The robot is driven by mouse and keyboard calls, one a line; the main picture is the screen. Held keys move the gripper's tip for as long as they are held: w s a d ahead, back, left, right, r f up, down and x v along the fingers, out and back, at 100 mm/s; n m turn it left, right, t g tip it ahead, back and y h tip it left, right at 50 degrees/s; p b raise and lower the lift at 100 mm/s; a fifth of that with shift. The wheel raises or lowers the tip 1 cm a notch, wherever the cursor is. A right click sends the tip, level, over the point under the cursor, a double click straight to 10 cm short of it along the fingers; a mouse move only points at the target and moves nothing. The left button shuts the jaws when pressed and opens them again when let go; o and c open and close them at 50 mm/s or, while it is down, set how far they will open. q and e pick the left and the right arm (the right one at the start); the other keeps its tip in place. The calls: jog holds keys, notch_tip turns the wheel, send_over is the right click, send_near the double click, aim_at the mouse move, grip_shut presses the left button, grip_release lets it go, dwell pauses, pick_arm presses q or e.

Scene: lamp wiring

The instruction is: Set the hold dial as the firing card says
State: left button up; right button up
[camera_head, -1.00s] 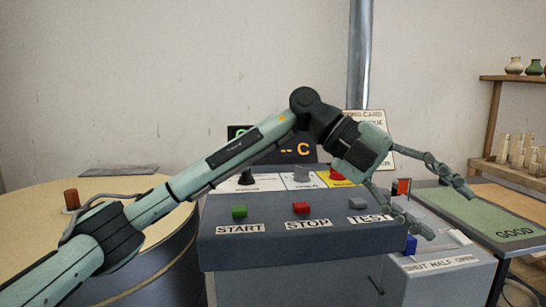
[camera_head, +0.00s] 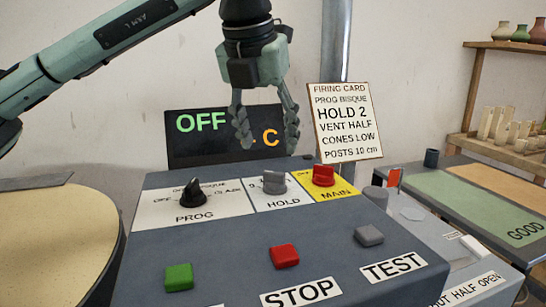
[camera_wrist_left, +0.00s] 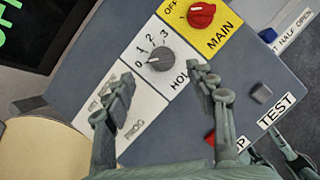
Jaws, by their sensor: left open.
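The hold dial (camera_head: 274,182) is a grey knob on a white HOLD plate in the middle of the kiln panel. In the left wrist view the hold dial (camera_wrist_left: 158,57) has marks 0 to 3, and its light mark appears to face 0. The firing card (camera_head: 345,121) stands behind the panel and reads PROG BISQUE, HOLD 2, VENT HALF, CONES LOW, POSTS 10 cm. My left gripper (camera_head: 267,138) is open and empty, pointing down above the hold dial, apart from it. In its wrist view the fingers (camera_wrist_left: 163,78) lie either side below the dial.
The black PROG dial (camera_head: 194,195) is left of the hold dial, the red MAIN knob (camera_head: 323,176) right. Green (camera_head: 179,277), red (camera_head: 285,256) and grey (camera_head: 369,236) buttons line the front. A display (camera_head: 215,135) stands behind. Greenish jointed parts at the wrist view's lower right resemble my right gripper (camera_wrist_left: 291,153).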

aim_at(274, 172)
pick_arm(q)
jog(key=p+x, duration=0.1)
jog(key=x, duration=0.6)
jog(key=shift+d+f, duration=0.1)
jog(key=shift+f, duration=0.1)
pick_arm(e)
jog(key=s+f, duration=0.2)
jog(key=f, duration=0.1)
jog(key=shift+s+d+f, duration=0.1)
jog(key=shift+d+f, duration=0.05)
jog(key=shift+d, duration=0.2)
pick_arm(q)
jog(key=c, duration=1.2)
